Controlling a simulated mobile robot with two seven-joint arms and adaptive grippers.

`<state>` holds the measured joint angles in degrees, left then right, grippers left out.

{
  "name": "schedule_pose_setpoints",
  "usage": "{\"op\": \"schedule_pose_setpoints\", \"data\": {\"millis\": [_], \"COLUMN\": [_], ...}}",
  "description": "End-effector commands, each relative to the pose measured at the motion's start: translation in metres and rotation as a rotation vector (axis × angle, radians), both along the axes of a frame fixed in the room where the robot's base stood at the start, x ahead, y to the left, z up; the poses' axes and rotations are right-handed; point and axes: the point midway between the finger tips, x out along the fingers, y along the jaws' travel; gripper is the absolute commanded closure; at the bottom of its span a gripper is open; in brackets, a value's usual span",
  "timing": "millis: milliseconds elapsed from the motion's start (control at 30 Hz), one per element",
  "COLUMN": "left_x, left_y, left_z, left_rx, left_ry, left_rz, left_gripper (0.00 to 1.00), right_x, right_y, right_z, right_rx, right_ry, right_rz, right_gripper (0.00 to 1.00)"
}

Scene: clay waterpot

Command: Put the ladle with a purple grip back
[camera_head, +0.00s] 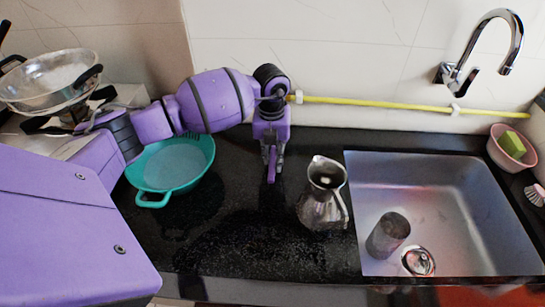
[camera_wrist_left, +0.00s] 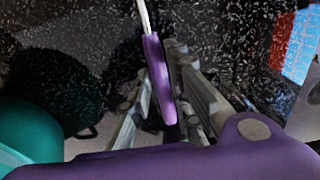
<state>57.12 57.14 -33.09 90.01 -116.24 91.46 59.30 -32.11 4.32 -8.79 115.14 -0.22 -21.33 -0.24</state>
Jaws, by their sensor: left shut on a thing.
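My left gripper (camera_head: 272,158) points down over the black counter, between the teal strainer and the metal jug. It is shut on the purple grip of the ladle. In the left wrist view the purple grip (camera_wrist_left: 159,78) lies between the two fingers, and a thin pale stem runs from it to the top edge. The ladle's bowl end is not visible there. In the head view a small purple piece (camera_head: 271,176) shows at the fingertips; the rest of the ladle cannot be made out. My right gripper is not in view.
A teal strainer (camera_head: 172,166) stands left of the gripper, a metal jug (camera_head: 318,207) to its right. The sink (camera_head: 455,205) holds a metal cup (camera_head: 387,236). A yellow hose (camera_head: 375,103) runs along the wall. A pan (camera_head: 50,78) stands at far left. The front counter is clear.

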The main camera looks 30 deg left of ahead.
Motion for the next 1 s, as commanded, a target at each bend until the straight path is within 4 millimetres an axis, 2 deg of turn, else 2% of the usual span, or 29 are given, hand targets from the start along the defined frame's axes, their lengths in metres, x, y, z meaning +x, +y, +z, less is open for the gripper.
{"op": "schedule_pose_setpoints", "data": {"millis": [100,433,467,600,867,1000], "left_x": [0.0004,0.0000,0.0000,0.0000,0.0000,0.0008], "left_y": [-0.0003,-0.0002,-0.0002,-0.0002,-0.0002,0.0000], "left_z": [-0.0080,-0.0124,-0.0123,-0.0116,-0.0112,-0.0025], "left_rx": [0.001,0.000,0.000,0.000,0.000,0.001], "left_ry": [-0.002,-0.001,-0.001,-0.001,-0.001,-0.004], "left_rz": [-0.001,0.000,0.000,0.000,0.000,0.000], "left_gripper": [1.00,1.00,0.80,0.63,0.63,0.63], "right_x": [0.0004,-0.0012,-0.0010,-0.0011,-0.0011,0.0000], "right_y": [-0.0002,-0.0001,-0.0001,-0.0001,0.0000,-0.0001], "right_z": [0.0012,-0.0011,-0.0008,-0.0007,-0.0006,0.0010], "right_rx": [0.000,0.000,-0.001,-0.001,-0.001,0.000], "right_ry": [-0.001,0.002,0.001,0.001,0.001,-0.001], "right_rz": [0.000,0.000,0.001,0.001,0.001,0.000], "right_gripper": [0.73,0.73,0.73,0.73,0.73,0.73]}}
